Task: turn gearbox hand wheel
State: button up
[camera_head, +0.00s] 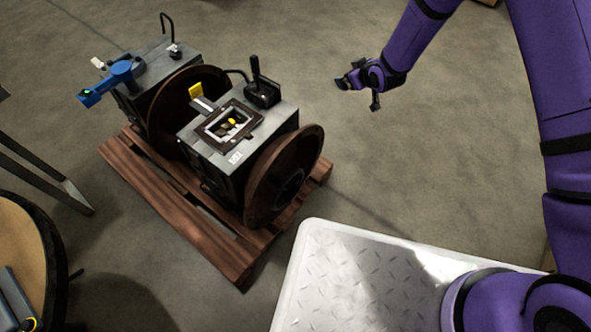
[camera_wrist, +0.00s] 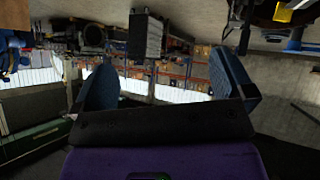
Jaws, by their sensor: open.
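Two grey gearbox units stand on a wooden pallet in the head view. The nearer gearbox (camera_head: 212,165) bears a large brown disc-like wheel (camera_head: 285,178) on its right face, with a dark hub. The farther unit (camera_head: 165,68) has a similar brown wheel (camera_head: 182,105), partly hidden by the nearer gearbox. I cannot tell which wheel is the hand wheel. My gripper (camera_head: 358,94) is open and empty, above the floor to the right of the units and apart from both wheels. In the wrist view its two fingers (camera_wrist: 165,75) stand wide apart with nothing between them.
The pallet (camera_head: 225,255) has bare edges around the units. A blue device (camera_head: 112,80) sticks out left of the farther unit. A black lever part (camera_head: 262,90) stands on the nearer gearbox. A round table (camera_head: 22,262) is at lower left.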

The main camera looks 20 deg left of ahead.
jog(key=s+a+f+n+y, duration=0.1)
jog(key=s+a+f, duration=0.1)
jog(key=f, duration=0.4)
jog(key=s+a+f, duration=0.2)
jog(key=f, duration=0.4)
jog(key=n+g+y, duration=0.2)
jog(key=n+y, duration=0.1)
jog(key=y, duration=0.2)
send_near(294, 194)
jog(key=x, duration=0.9)
jog(key=shift+w, duration=0.1)
jog(key=c, duration=1.2)
jog(key=shift+a, duration=0.1)
